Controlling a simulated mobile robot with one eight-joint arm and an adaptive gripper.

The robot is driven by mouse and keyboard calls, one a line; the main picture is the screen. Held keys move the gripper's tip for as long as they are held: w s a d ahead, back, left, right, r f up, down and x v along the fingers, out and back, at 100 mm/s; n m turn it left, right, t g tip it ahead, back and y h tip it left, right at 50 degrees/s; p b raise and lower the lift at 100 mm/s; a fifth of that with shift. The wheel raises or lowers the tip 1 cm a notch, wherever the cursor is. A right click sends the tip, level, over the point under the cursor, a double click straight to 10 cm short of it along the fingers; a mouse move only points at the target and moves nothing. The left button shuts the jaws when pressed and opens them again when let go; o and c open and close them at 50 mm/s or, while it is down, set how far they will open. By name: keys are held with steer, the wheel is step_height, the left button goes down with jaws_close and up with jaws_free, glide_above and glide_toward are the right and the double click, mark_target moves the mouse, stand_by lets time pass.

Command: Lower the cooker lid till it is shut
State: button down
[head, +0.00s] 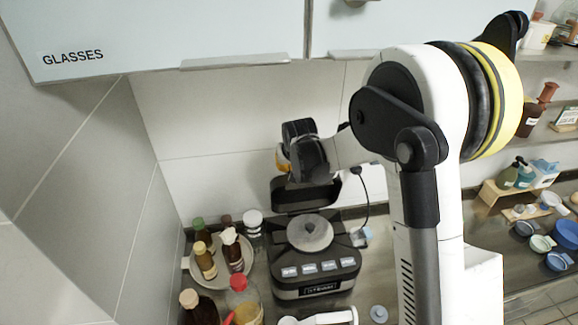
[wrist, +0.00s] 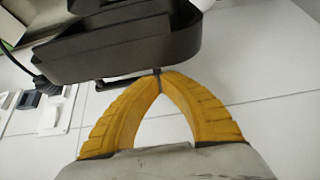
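The integrated cooker (head: 316,284) stands on the counter in the head view, with a round grey plate (head: 310,233) on top and several labelled buttons on its front. Its dark lid (head: 301,194) is raised behind the plate, against the wall. In the wrist view the lid (wrist: 130,42) fills the upper part, with a thin dark bar (wrist: 122,80) along its near edge. My gripper (wrist: 160,76) has its yellow fingertips together at the right end of this bar. I cannot tell whether the bar is pinched between them. In the head view my wrist partly hides the gripper.
A tray (head: 190,264) with several bottles stands left of the cooker. A red-capped jar (head: 243,300) is at its front left. A wall cabinet (head: 160,35) labelled GLASSES hangs above. A black cord (head: 366,195) runs behind the cooker's right side. Shelves with small items are at the right.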

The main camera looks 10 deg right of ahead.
steer(key=shift+s+t+b, duration=0.3)
steer(key=shift+s+b, duration=0.2)
steer(key=shift+s, duration=0.05)
